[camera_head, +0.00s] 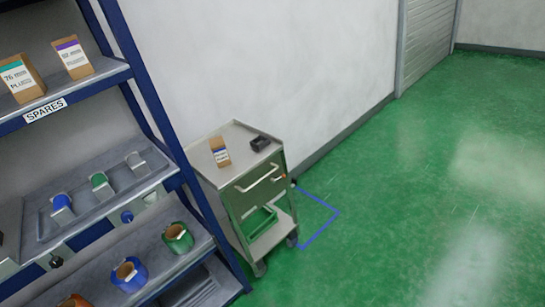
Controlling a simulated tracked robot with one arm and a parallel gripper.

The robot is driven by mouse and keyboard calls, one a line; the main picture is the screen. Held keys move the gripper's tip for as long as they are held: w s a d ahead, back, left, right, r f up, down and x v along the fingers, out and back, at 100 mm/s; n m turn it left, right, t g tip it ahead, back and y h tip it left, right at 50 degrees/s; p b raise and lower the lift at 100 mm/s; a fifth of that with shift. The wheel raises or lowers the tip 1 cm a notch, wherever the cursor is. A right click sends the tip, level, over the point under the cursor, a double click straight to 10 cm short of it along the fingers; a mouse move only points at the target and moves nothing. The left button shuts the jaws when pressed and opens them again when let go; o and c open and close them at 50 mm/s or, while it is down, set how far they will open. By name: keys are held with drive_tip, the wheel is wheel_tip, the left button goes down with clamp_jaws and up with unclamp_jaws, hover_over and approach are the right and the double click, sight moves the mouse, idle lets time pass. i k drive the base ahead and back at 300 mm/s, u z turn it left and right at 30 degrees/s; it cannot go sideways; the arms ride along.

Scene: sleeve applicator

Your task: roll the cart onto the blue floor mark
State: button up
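The cart (236,190) is a grey metal trolley with a drawer, a bar handle and castors. It stands against the white wall, just right of the blue shelf rack. A small brown box and a black object sit on its top, and a green tray lies on its lower shelf. The blue floor mark (333,208) is an outline on the green floor. Its right corner shows to the right of the cart; the rest is hidden behind or under the cart. I cannot tell how much of the cart lies inside it. My gripper is not in view.
The blue rack (160,126) fills the left side, with a SPARES label (45,110), boxes and several tape rolls on its shelves. A grey shutter door (427,40) is at the back. The green floor (430,190) to the right is clear.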

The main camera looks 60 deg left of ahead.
sight(244, 186)
drive_tip(key=u, duration=0.55)
drive_tip(key=i, duration=1.15)
drive_tip(key=u, duration=0.85)
drive_tip(key=k, duration=0.65)
drive_tip(key=u, duration=0.2)
drive_tip(key=i, duration=0.7)
drive_tip(key=z, duration=0.1)
